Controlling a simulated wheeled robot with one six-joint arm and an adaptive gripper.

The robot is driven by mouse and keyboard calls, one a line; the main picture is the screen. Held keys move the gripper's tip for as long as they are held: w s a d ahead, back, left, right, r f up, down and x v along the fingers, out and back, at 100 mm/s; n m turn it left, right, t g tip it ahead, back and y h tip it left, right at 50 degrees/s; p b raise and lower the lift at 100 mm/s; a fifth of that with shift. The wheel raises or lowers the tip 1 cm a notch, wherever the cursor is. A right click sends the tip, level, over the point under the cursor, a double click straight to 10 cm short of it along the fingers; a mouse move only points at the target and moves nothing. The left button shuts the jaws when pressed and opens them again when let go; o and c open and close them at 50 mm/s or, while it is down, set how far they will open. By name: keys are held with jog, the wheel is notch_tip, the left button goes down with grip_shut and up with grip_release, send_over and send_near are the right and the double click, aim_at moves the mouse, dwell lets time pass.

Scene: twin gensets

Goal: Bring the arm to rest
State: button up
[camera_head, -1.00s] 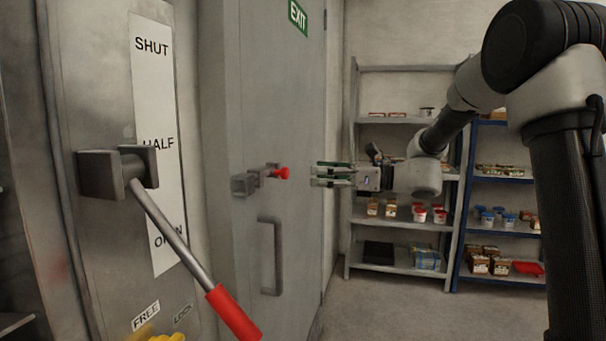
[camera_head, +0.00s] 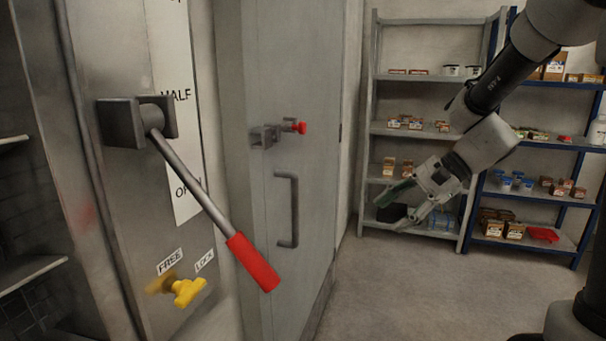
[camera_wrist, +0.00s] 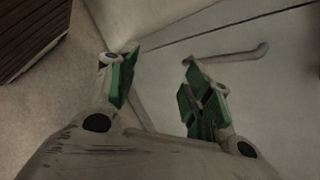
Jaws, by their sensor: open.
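My gripper (camera_head: 393,208) hangs on my arm at the right of the head view, pointing down and to the left in front of the shelves. Its green-padded fingers are apart with nothing between them. In the wrist view my gripper (camera_wrist: 158,90) shows both fingers spread, with a grey panel and a bar-like handle (camera_wrist: 228,54) beyond them. It touches nothing that I can see.
A lever with a red grip (camera_head: 252,262) slants down at the left, above a yellow knob (camera_head: 187,291). A grey door has a pull handle (camera_head: 289,210) and a red-tipped latch (camera_head: 299,127). Grey shelving (camera_head: 416,77) and blue shelving (camera_head: 571,146) stand behind. Floor is clear between.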

jog(key=s+d+r+n+t+h, duration=0.1)
jog(key=s+d+n+h, duration=0.3)
jog(key=s+d, duration=0.4)
jog(key=s+d+r+n+t+h, duration=0.2)
jog(key=s+d+n+h, duration=0.3)
jog(key=s, duration=0.5)
jog(key=d+r+n, duration=0.1)
jog(key=d+n, duration=0.1)
jog(key=shift+d+r, duration=0.3)
jog(key=shift+d, duration=0.05)
jog(key=shift+s, duration=0.1)
